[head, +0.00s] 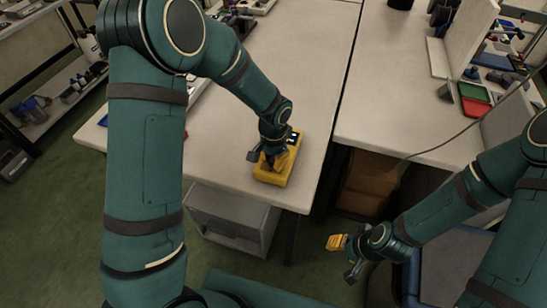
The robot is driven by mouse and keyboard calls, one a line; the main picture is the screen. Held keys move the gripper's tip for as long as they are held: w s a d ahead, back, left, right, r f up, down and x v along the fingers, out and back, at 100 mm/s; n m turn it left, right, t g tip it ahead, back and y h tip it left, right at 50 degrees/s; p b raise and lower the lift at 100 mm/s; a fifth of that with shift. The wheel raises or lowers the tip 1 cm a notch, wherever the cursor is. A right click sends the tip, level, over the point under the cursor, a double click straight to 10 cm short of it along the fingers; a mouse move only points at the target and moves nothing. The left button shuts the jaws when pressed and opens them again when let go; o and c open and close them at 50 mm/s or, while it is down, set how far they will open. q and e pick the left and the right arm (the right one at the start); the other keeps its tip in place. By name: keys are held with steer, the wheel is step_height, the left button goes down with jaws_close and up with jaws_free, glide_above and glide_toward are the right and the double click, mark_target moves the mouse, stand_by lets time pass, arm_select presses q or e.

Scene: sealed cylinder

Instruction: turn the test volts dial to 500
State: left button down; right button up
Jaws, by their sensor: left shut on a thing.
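A yellow tester (268,177) lies near the front right corner of the white table (235,170). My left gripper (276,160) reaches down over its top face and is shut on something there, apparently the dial. The gripper hides the dial and most of the face, so I cannot read its setting. A dark panel with small white marks shows at the tester's far end. My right gripper (345,255) hangs low in front of the tables, away from the tester.
A second white table (395,120) stands to the right across a narrow gap, with red and green trays (474,104) and a white upright panel. A grey cabinet (232,215) sits under the left table. A cardboard box (368,185) is under the right one.

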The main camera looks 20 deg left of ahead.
mark_target(273, 159)
arm_select(q)
steer(key=m+p, duration=0.1)
steer(key=m, duration=0.4)
steer(key=shift+s+m, duration=0.1)
steer(key=shift+m, duration=0.2)
steer(key=m+p, duration=0.1)
steer(key=m, duration=0.3)
steer(key=shift+m, duration=0.3)
steer(key=shift+f, duration=0.1)
steer(key=c, duration=0.7)
jaws_free()
step_height(273, 159, up, 12)
steer(key=shift+r, duration=0.1)
stand_by(0.3)
